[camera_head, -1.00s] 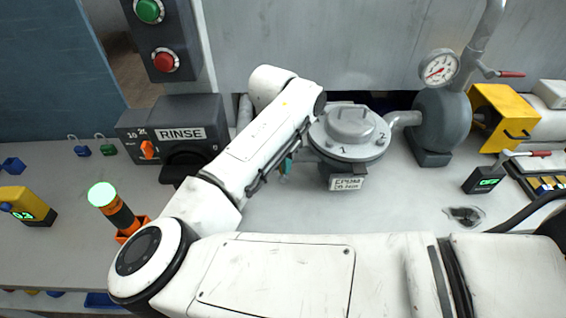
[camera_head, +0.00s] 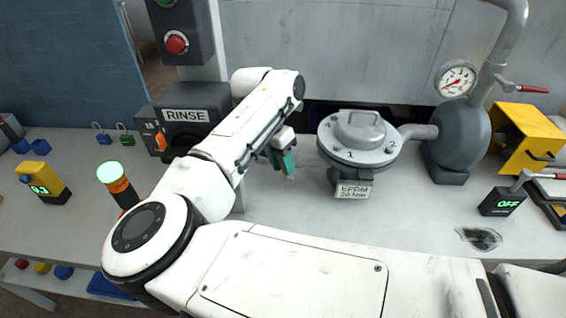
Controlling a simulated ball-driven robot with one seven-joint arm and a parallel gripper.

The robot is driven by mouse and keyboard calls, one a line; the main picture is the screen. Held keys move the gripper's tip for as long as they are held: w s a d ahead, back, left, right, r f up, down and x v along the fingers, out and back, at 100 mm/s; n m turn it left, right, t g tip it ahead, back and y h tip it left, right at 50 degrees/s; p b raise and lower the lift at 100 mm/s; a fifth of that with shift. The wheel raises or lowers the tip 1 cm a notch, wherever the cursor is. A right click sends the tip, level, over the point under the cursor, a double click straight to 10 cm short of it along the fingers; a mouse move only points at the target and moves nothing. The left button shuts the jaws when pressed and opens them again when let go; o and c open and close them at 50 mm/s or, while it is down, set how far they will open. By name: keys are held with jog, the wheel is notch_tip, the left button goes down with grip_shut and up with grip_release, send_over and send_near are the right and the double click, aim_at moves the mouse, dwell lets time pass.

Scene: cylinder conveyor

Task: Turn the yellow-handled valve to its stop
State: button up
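I see no yellow-handled valve in the head view; my arm covers part of the bench. Two lever handles show at the right, and both are red: one on the pipe (camera_head: 532,89) by the gauge, one low at the right edge (camera_head: 550,176). My gripper (camera_head: 284,162) has teal fingers and points down over the bench, left of and apart from the round grey lidded housing (camera_head: 357,153). The fingers are small and partly behind my arm, so I cannot tell whether they are open or shut.
A pressure gauge (camera_head: 458,77), grey pump (camera_head: 462,135) and yellow guard (camera_head: 530,137) stand right of the housing. The RINSE box (camera_head: 190,113) and a green-topped beacon (camera_head: 111,173) stand left. A dark stain (camera_head: 479,238) marks the bench. Bench between housing and stain is clear.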

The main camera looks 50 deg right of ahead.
jog(key=shift+o, duration=1.2)
jog(key=shift+r, duration=0.1)
jog(key=shift+r, duration=0.3)
notch_tip(320, 180, up, 2)
jog(key=shift+r, duration=0.25)
jog(key=s+a+r+b, duration=0.3)
jog(key=s+r, duration=0.6)
jog(key=s, duration=0.4)
jog(key=shift+s+a+r, duration=0.2)
jog(key=shift+s+r, duration=0.1)
jog(key=shift+r, duration=0.05)
